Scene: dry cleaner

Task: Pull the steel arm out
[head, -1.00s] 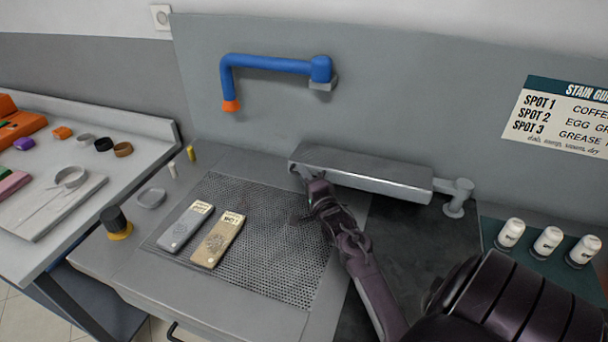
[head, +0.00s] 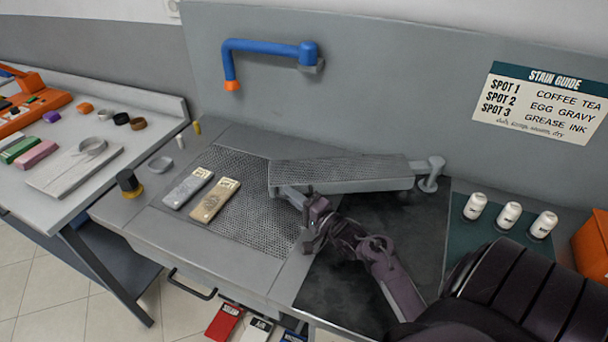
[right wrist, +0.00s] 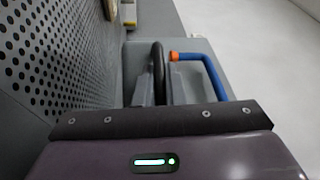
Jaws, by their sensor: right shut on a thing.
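The steel arm (head: 340,173) is a long grey board with a perforated top, in the head view. Its right end joins an upright post (head: 432,175) by the back wall, and its left end stands out over the worktop. My right gripper (head: 291,193) is at the near side of its free end. In the right wrist view, the grey fingers (right wrist: 158,88) are shut on a dark curved handle (right wrist: 158,70). Where this handle joins the arm is hidden. My left gripper is not in view.
A grey bar (head: 188,187) and a tan bar (head: 215,199) lie on the perforated plate (head: 262,215) left of the steel arm. A blue pipe (head: 262,45) hangs on the wall above. Several white bottles (head: 508,218) stand at right. A side table (head: 150,150) is at left.

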